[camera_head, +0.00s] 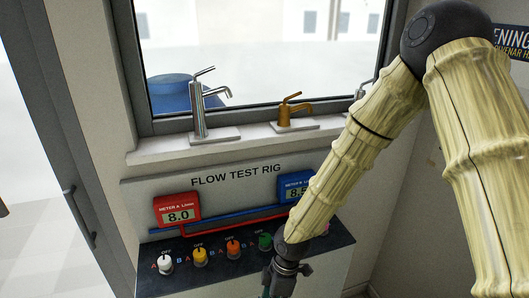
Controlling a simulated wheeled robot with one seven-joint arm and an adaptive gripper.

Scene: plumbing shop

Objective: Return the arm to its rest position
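My arm (350,140), in a pale ribbed cover with a dark joint at the upper right, reaches down and left across the picture. My gripper (279,288) is at the bottom edge, over the front of the dark knob shelf of the flow test rig. Only its upper part shows and its fingertips are cut off by the frame, so I cannot tell whether it is open or holds anything. The arm is bent and extended toward the rig. It hides part of the blue meter and the right side of the knob row.
The flow test rig (190,196) carries a red meter (177,211) reading 8.0, a blue meter (293,187), and white (166,264), yellow (200,257), orange (233,248) and green (265,241) knobs. A chrome faucet (199,110) and a brass faucet (290,112) stand on the sill.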

